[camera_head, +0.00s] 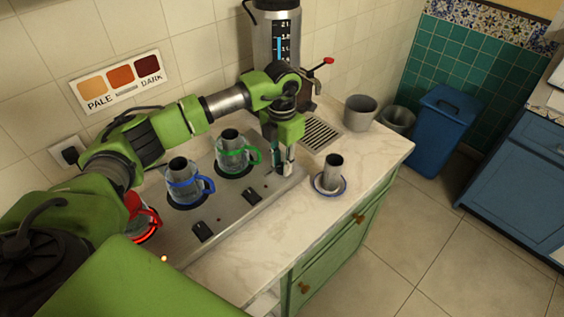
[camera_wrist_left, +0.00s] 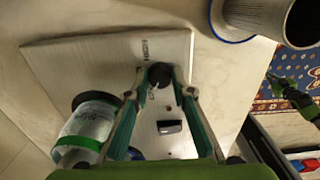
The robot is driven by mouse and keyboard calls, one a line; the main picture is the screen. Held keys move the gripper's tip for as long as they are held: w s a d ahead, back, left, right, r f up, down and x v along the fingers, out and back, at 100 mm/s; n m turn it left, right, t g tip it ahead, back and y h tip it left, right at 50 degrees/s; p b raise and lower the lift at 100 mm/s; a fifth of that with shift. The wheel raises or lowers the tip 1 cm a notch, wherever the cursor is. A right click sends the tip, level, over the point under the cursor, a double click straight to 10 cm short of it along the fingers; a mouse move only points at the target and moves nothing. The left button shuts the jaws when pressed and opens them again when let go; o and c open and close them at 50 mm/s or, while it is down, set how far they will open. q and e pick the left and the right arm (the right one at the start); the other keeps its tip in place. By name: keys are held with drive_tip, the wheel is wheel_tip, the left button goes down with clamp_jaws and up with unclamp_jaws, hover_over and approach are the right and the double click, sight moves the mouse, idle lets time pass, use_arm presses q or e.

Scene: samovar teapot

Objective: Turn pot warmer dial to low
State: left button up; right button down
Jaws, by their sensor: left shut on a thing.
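The pot warmer (camera_head: 216,208) is a flat steel plate on the marble counter, holding glass pots with red (camera_head: 140,222), blue (camera_head: 184,184) and green (camera_head: 232,156) bands. My left gripper (camera_head: 285,168) points down at its far right end. In the left wrist view its fingers close on a small dark dial (camera_wrist_left: 159,75) with a light pointer mark. In the head view the gripper hides the dial. A green and black part at the right of the wrist view may be my right gripper (camera_wrist_left: 291,94); its jaws are unclear.
Black switches (camera_head: 202,232) sit along the plate's front. Behind are the samovar (camera_head: 277,40), a drip grate (camera_head: 322,133) and a grey cup (camera_head: 360,112).

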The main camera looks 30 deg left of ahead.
sight(282, 166)
use_arm(q)
drive_tip(key=o, duration=1.1)
wheel_tip(282, 166, up, 12)
